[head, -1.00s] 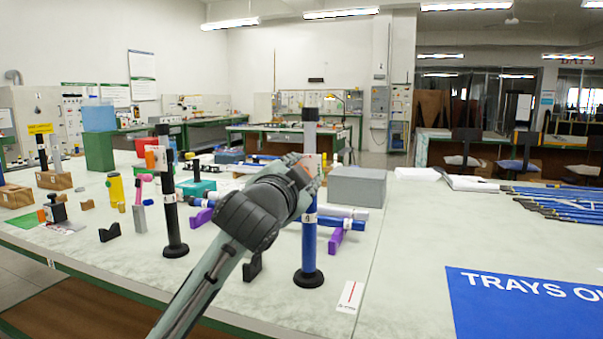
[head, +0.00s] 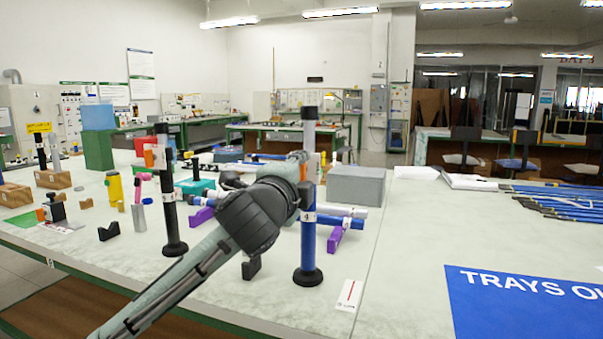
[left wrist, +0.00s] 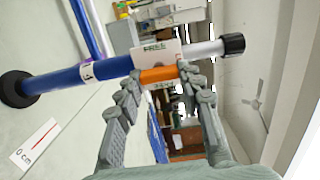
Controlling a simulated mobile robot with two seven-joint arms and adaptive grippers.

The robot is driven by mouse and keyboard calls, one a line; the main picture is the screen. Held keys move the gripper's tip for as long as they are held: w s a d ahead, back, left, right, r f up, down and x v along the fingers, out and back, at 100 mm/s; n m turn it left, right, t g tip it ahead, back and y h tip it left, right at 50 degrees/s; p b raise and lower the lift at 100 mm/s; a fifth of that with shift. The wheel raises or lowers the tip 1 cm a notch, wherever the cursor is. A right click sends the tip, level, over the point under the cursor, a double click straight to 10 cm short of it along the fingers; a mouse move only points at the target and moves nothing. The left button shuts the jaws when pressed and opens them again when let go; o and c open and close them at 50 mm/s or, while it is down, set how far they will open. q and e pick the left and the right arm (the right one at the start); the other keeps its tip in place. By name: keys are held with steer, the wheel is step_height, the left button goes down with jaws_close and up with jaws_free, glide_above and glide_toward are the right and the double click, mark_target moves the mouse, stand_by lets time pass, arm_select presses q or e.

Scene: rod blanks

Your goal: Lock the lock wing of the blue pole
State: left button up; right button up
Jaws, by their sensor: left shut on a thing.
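The blue pole (head: 308,240) stands upright on its round black base at the table's front. It has a grey upper tube (head: 309,133) and a black cap. In the left wrist view the pole (left wrist: 80,72) lies across the picture. A white plate marked FREE (left wrist: 158,53) sits at its collar, with the orange lock wing (left wrist: 158,75) beside it. My left gripper (left wrist: 160,79) is shut on the orange wing, one finger on each side. In the head view my gripper (head: 299,166) is at the collar's left, its fingers partly hidden. My right gripper is not in view.
A black pole (head: 171,205) with an orange wing stands to the left. Behind the blue pole are a grey box (head: 356,186), purple supports (head: 335,240) and a lying blue tube. A black V-block (head: 251,268) is close by.

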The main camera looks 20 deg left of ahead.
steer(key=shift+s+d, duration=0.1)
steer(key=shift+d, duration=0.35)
arm_select(q)
steer(key=o, duration=1.2)
steer(key=s, duration=0.7)
steer(key=shift+s+d, duration=0.15)
steer(key=shift+s, duration=0.1)
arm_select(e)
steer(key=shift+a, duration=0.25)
